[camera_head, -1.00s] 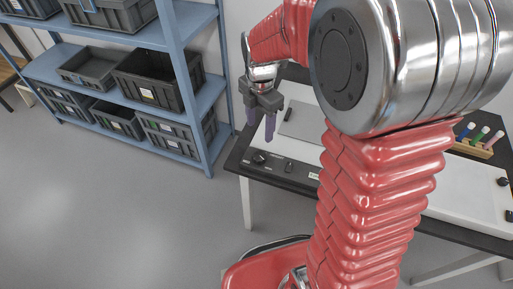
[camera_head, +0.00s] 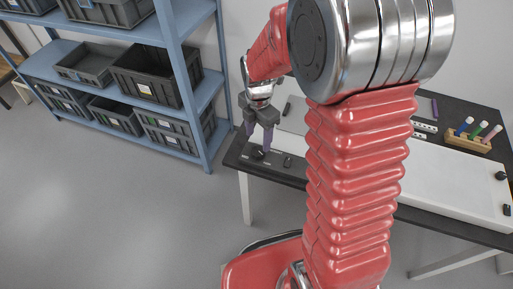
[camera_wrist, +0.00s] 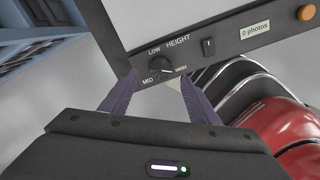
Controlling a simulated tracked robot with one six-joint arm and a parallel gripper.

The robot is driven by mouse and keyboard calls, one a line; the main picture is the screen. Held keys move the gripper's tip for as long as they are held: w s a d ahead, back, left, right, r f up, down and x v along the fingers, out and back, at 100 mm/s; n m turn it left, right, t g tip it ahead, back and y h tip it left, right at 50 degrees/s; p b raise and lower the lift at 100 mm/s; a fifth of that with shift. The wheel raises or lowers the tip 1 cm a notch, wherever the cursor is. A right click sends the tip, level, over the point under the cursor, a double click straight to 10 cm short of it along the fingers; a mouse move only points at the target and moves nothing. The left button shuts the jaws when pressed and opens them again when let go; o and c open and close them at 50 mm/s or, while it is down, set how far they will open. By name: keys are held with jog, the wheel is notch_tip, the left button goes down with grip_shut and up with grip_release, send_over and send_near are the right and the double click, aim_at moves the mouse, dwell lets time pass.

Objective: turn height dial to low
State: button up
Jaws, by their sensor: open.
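The height dial (camera_wrist: 158,66) is a small dark round knob on a dark panel, with LOW, MED and HIGH printed around it. Its white mark points toward HIGH. In the head view the dial (camera_head: 258,154) sits at the left end of the panel on the table's front edge. My gripper (camera_wrist: 160,77) is open and empty, its two purple fingers spread to either side of the dial in the picture. In the head view my gripper (camera_head: 258,140) points down just above the dial. I cannot tell whether the fingers touch it.
A rocker switch (camera_wrist: 208,47), a "0 photos" display (camera_wrist: 255,28) and an orange button (camera_wrist: 306,13) lie right of the dial. A pale board (camera_head: 450,185) and a wooden rack of coloured markers (camera_head: 470,141) are on the table. A blue shelf (camera_head: 190,80) with grey crates stands left.

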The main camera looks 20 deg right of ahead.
aim_at(258, 149)
notch_tip(258, 149, down, 6)
jog(key=shift+f, duration=0.25)
jog(key=c, duration=1)
jog(key=shift+a, duration=0.2)
jog(key=shift+w+d, duration=0.1)
jog(key=shift+d, duration=0.05)
jog(key=shift+c, duration=0.2)
